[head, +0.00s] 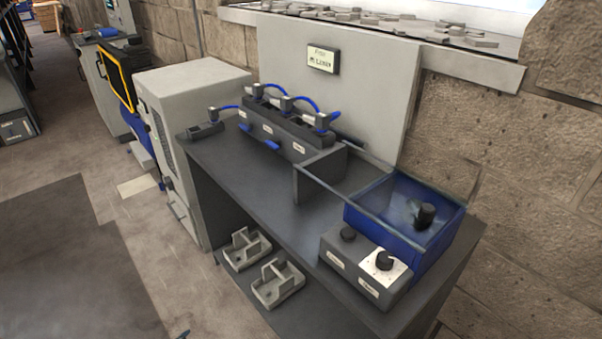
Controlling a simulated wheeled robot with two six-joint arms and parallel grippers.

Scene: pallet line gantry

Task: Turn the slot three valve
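A dark grey valve block (285,137) with three labelled slots stands at the back of the bench, under a sign panel. Grey fittings with blue hoses (304,103) sit on top of it. One blue lever (272,146) sticks out at the front below the middle label, and another blue lever (245,127) is further left. At the right slot, a white label (298,147) shows, but I see no lever clearly there; a grey upright plate (320,172) stands close by. I cannot tell which slot is numbered three. Neither gripper is in view.
A blue bin (438,236) with a clear-looking top and a control box (365,263) with black knobs stand at the bench's right end. A grey cabinet (190,88) adjoins the left end. Grey trays (277,284) sit below. The bench front (262,198) is clear.

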